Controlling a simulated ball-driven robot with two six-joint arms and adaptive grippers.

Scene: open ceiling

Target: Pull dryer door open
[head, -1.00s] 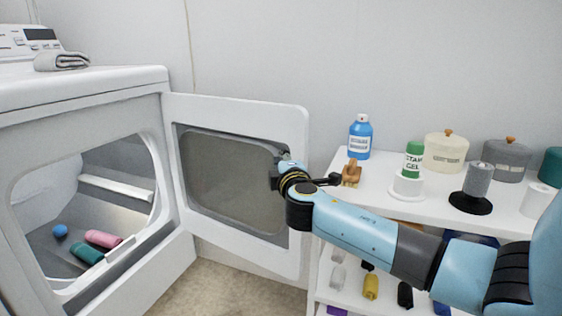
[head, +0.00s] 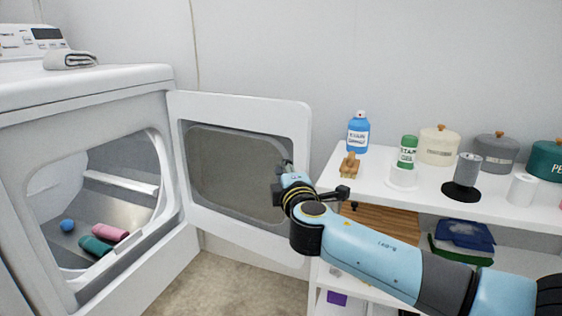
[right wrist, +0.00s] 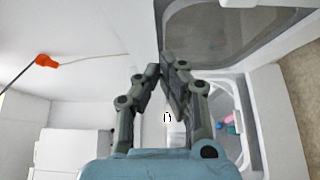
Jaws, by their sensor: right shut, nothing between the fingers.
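The white dryer (head: 85,100) stands at the left in the head view. Its door (head: 208,105), with a dark window (head: 235,165), stands wide open, swung out to the right of the opening. My right gripper (head: 287,166) is in front of the door's window near its free edge, and is shut and empty. In the right wrist view its fingers (right wrist: 161,72) come together with nothing between them, and the door (right wrist: 255,72) shows beyond at the right. I cannot tell whether the fingers touch the door. My left gripper is not in view.
Inside the drum lie a blue ball (head: 67,225), a pink roll (head: 109,234) and a teal roll (head: 94,246). A white shelf (head: 425,205) close to the door's right holds a blue bottle (head: 358,135), canisters and other items. The floor (head: 220,285) below the door is clear.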

